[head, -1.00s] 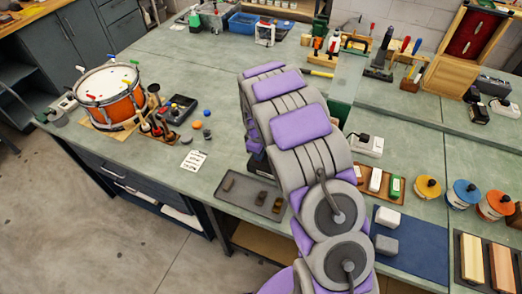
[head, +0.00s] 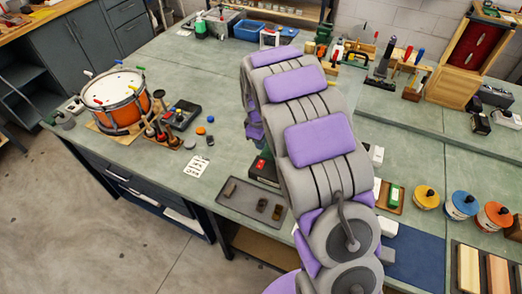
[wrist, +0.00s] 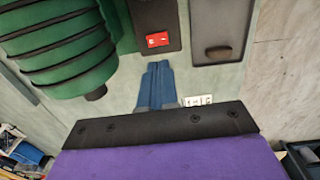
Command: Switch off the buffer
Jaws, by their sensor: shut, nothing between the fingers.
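The buffer shows in the wrist view as a ribbed green motor body (wrist: 65,50) at the upper left and a dark switch plate (wrist: 153,17) at the top centre. A red rocker switch (wrist: 158,39) sits near the plate's lower end; I cannot tell which side is pressed. My gripper (wrist: 158,66) has its blue fingers together and empty, pointing at the switch from just below it in the picture. Whether they touch is unclear. In the head view the red switch (head: 260,164) shows beside my arm, which hides most of the buffer and my gripper.
A grey tray (head: 233,198) with small dark blocks lies at the bench's front edge, beside the switch plate. A drum (head: 112,100), a paper card (head: 198,167) and a black device (head: 182,114) are to the left. Tins (head: 460,204) stand to the right.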

